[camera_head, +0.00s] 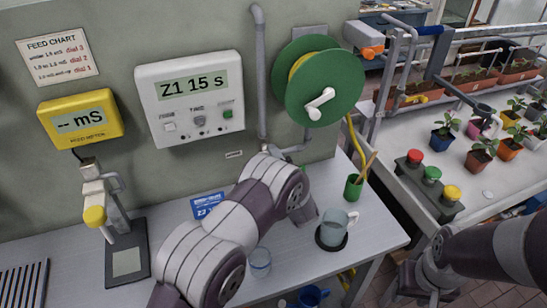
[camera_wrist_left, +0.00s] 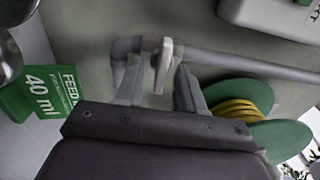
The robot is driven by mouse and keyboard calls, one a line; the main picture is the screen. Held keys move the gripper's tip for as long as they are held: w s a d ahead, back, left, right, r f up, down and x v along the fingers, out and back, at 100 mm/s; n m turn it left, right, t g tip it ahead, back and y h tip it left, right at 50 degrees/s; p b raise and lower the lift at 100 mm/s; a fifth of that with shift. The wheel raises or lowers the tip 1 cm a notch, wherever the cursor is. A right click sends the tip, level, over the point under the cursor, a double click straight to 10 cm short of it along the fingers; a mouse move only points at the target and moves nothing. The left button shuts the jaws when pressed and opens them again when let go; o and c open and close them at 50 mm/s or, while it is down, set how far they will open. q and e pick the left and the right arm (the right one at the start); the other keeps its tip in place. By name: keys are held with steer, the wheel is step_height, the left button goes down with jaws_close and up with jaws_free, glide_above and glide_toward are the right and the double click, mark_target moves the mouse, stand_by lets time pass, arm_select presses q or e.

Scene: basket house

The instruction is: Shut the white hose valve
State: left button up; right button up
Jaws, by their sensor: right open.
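The white hose valve (camera_wrist_left: 162,66) is a pale lever on a grey pipe (camera_wrist_left: 225,62) by the wall, near the pipe's elbow, in the left wrist view. My left gripper (camera_wrist_left: 157,90) is open, with its two fingers apart. The lever stands in line with the gap between the fingertips; I cannot tell whether either finger touches it. In the head view my left arm hides most of the valve area below the vertical pipe (camera_head: 261,75). My right gripper (camera_head: 418,280) is open at the lower right, away from the valve.
A green hose reel (camera_head: 340,92) hangs right of the pipe, and a timer box (camera_head: 190,97) left of it. A glass mug (camera_head: 337,230), a green cup (camera_head: 354,187) and a clear glass (camera_head: 260,262) stand on the bench near my left arm. Potted plants stand right.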

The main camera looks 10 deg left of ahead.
arm_select(q)
steer(key=b+v, duration=0.3)
steer(key=v, duration=0.9)
steer(key=shift+s+d, duration=0.15)
steer(key=shift+s, duration=0.1)
steer(key=s+a+n+g+h, duration=0.2)
steer(key=s+n+g+h, duration=0.1)
steer(key=s, duration=0.4)
steer(key=s+a+n+g+h, duration=0.3)
steer(key=s+g, duration=0.3)
steer(key=s, duration=0.2)
steer(key=s+a+n+g+h, duration=0.3)
steer(key=s+n+g+h, duration=0.1)
steer(key=s, duration=0.4)
steer(key=shift+s+n+g, duration=0.25)
steer(key=shift+n+g, duration=0.05)
steer(key=shift+n, duration=0.3)
